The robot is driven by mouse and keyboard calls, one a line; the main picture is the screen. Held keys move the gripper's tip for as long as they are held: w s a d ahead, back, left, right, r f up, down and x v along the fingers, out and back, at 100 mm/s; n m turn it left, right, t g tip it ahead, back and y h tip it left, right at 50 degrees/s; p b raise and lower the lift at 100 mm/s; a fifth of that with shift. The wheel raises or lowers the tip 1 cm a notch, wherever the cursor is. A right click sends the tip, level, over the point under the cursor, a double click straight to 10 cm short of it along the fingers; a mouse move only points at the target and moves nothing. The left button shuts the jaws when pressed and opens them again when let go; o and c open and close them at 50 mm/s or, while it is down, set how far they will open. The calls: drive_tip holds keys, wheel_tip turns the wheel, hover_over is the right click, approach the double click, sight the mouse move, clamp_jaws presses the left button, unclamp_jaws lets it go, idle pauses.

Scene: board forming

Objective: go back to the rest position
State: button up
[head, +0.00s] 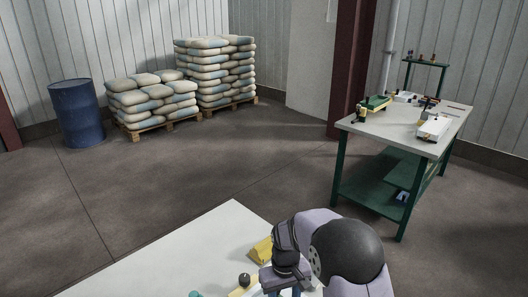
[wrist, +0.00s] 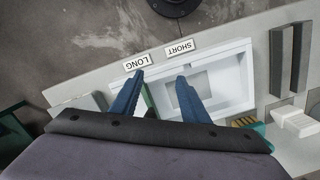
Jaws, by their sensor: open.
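My gripper (wrist: 160,78) shows in the wrist view as two blue fingers, spread apart, over a white tray (wrist: 248,66). The tray has recessed compartments, and labels reading LONG (wrist: 137,63) and SHORT (wrist: 180,49) lie along its far edge. A narrow green strip (wrist: 150,98) shows beside the left finger; I cannot tell what it is or whether they touch. In the head view my arm reaches over the pale table (head: 190,255) at the bottom, and the fingers are mostly hidden.
A dark grey slotted block (wrist: 290,58), a white brush-like piece (wrist: 292,121) and tan bristles (wrist: 247,122) lie right of the tray. The head view shows a yellow block (head: 261,250) by my arm. A green workbench (head: 388,190), blue barrel (head: 76,112) and stacked sacks (head: 150,97) stand farther off.

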drive_tip(key=s+d+r+m+g, duration=0.1)
drive_tip(key=s+d+r, duration=0.15)
drive_tip(key=s, duration=0.75)
drive_tip(key=s+d+r+m, duration=0.1)
drive_tip(key=s+d, duration=0.3)
drive_tip(key=s, duration=0.7)
drive_tip(key=d+r, duration=0.1)
drive_tip(key=w+r+m+t, duration=0.1)
drive_tip(key=w+d+r+t, duration=0.1)
drive_tip(key=r, duration=0.1)
drive_tip(key=shift+d+m, duration=0.3)
drive_tip(key=shift+d, duration=0.05)
